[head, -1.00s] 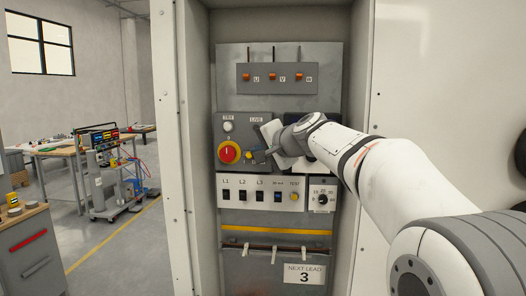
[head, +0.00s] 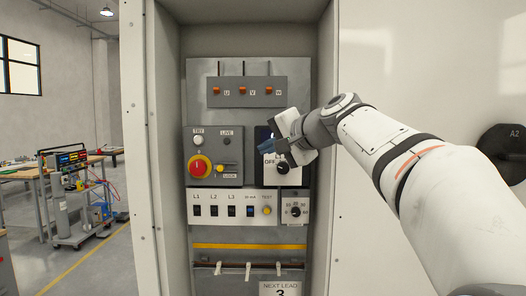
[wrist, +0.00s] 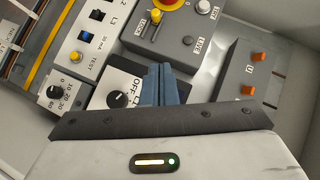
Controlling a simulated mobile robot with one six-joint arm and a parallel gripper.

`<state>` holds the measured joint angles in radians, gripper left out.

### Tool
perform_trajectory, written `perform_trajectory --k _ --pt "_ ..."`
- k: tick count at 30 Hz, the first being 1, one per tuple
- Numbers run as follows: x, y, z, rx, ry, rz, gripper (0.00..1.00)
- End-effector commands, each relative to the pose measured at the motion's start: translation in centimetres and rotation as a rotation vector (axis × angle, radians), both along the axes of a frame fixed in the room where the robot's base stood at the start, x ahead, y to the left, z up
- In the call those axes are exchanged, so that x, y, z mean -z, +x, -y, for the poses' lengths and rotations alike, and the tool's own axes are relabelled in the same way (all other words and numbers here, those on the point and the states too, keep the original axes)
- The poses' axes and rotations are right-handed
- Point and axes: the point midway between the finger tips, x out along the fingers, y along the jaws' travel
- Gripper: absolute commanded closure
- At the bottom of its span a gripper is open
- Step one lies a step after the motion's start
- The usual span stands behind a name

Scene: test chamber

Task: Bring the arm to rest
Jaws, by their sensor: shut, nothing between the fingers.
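My gripper (head: 291,147) is inside the open cabinet, in front of the panel with the OFF knob (head: 282,167). Its blue-grey fingers (wrist: 157,85) are together with nothing between them. My white arm reaches in from the right of the head view. In the wrist view the OFF knob (wrist: 121,100) lies just left of the fingers. I cannot tell from these views whether the fingers touch the panel.
A red rotary switch (head: 200,166) on a yellow plate is left of my gripper. Orange terminals (head: 246,91) sit above, a switch row (head: 231,211) below. The cabinet's left wall (head: 166,130) stands close. A cart (head: 78,200) stands outside.

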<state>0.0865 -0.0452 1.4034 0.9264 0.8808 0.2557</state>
Motion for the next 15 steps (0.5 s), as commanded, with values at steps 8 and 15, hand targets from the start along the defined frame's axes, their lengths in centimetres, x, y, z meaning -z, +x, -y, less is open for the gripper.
perform_trajectory --k 8,15 --pt "1.2 -0.5 0.0 0.0 -0.03 -0.015 1.0" --pt "12.6 -6.7 1.2 -0.034 -0.321 -0.168 1.0"
